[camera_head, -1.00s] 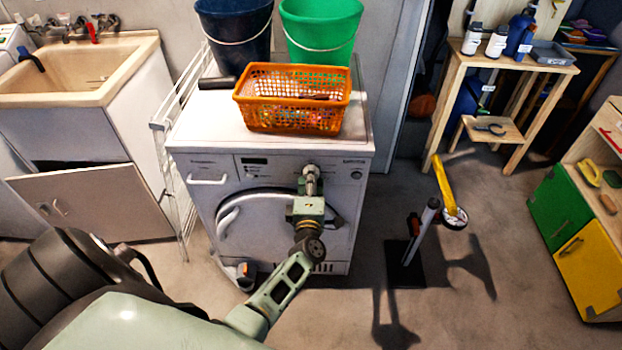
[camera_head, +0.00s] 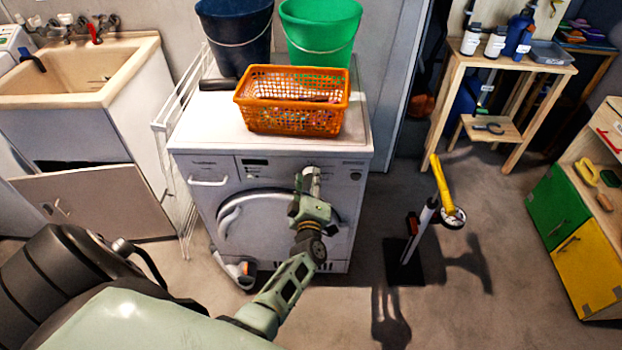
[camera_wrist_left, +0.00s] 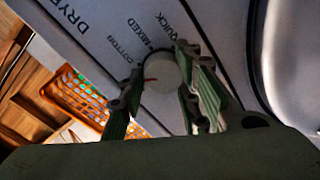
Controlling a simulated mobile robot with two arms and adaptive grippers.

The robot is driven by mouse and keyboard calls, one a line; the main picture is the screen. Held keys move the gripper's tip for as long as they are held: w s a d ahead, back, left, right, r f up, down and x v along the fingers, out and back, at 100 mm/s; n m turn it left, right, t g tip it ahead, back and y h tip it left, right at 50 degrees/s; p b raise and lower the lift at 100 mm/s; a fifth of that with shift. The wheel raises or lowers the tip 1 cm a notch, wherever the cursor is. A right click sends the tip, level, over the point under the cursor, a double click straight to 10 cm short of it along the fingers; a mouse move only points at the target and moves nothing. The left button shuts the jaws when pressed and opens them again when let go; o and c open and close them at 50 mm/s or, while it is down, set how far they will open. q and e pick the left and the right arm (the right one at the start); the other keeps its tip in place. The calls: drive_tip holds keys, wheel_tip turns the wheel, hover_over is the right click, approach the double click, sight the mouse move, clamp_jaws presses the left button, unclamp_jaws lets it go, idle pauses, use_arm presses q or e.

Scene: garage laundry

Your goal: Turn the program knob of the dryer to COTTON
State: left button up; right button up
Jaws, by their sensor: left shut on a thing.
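The white dryer (camera_head: 195,133) stands in the middle of the head view, its control panel along the upper front. In the left wrist view the round pale program knob (camera_wrist_left: 162,76) sits between the fingers of my left gripper (camera_wrist_left: 159,69). The labels COTTON, MIXED and QUICK show beside the knob, and a short red mark shows at its left edge. Which label the mark points to I cannot tell. My right gripper is not in view.
An orange basket (camera_head: 290,120), a blue bucket (camera_head: 235,35) and a green bucket (camera_head: 320,30) stand on the dryer. A drying rack (camera_head: 178,120) is left of it. A stand with a yellow part (camera_head: 441,185) is on the floor to the right.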

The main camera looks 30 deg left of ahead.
use_arm(q)
drive_tip(key=m, duration=0.2)
drive_tip(key=r+m, duration=0.1)
drive_tip(key=shift+w+d+p, duration=0.1)
drive_tip(key=shift+w+p, duration=0.2)
drive_tip(key=shift+p, duration=0.05)
drive_tip(key=shift+m, duration=0.5)
drive_tip(key=o, duration=1)
drive_tip(key=shift+d, duration=0.1)
drive_tip(key=shift+c, duration=0.2)
drive_tip(key=shift+o, duration=0.2)
drive_tip(key=shift+f, duration=0.15)
drive_tip(key=shift+s+f, duration=0.15)
drive_tip(key=shift+f, duration=0.05)
